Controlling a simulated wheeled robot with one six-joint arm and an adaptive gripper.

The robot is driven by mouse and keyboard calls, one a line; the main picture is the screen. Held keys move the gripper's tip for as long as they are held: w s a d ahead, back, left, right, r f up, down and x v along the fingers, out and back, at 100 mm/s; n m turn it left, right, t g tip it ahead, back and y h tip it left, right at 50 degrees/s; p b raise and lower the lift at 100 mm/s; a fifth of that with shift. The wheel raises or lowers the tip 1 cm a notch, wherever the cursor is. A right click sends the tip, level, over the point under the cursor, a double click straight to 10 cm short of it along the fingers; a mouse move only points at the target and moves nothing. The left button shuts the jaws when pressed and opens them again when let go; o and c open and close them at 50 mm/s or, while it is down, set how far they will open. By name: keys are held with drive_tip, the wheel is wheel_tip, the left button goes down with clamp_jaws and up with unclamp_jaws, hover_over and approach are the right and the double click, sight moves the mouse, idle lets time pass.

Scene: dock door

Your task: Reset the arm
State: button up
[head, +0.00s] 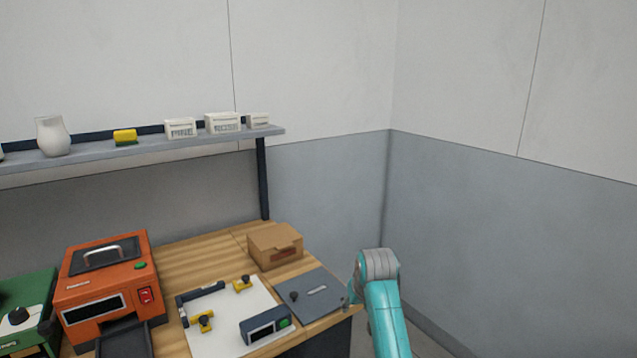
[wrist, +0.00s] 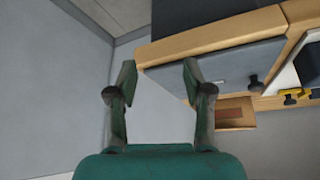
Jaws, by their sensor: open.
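My gripper (wrist: 158,80) shows in the wrist view with its two fingers apart and nothing between them. Beyond the fingers are the grey wall and the wooden edge of the workbench (wrist: 215,40). In the head view my teal arm rises at the lower right, beside the right end of the workbench (head: 190,262).
A shelf (head: 90,155) runs above. Walls meet in a corner at right.

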drive_tip(key=s+d+f+t, duration=0.1)
drive_tip(key=s+d+f, duration=0.1)
drive_tip(key=s+f, duration=0.65)
drive_tip(key=s+d+f+t, duration=0.1)
drive_tip(key=s+f, duration=0.4)
drive_tip(key=f, duration=0.6)
drive_tip(key=s+d+f+m+t, duration=0.1)
drive_tip(key=s+f, duration=0.2)
drive_tip(key=s, duration=0.6)
drive_tip(key=s+d+f+t, duration=0.15)
drive_tip(key=s+f, duration=0.25)
drive_tip(key=s, duration=0.5)
drive_tip(key=s+d+r+t, duration=0.1)
drive_tip(key=s+r, duration=0.2)
drive_tip(key=s, duration=0.7)
drive_tip(key=s+d+r+t, duration=0.1)
drive_tip(key=s+r, duration=0.2)
drive_tip(key=s, duration=0.7)
drive_tip(key=s+r+m+t+h, duration=0.1)
drive_tip(key=s+r+t, duration=0.1)
drive_tip(key=s+r, duration=1.1)
wheel_tip(320, 180, up, 2)
drive_tip(key=shift+s+d+r+t, duration=0.25)
drive_tip(key=shift+s+d+t, duration=0.1)
drive_tip(key=shift+d, duration=0.1)
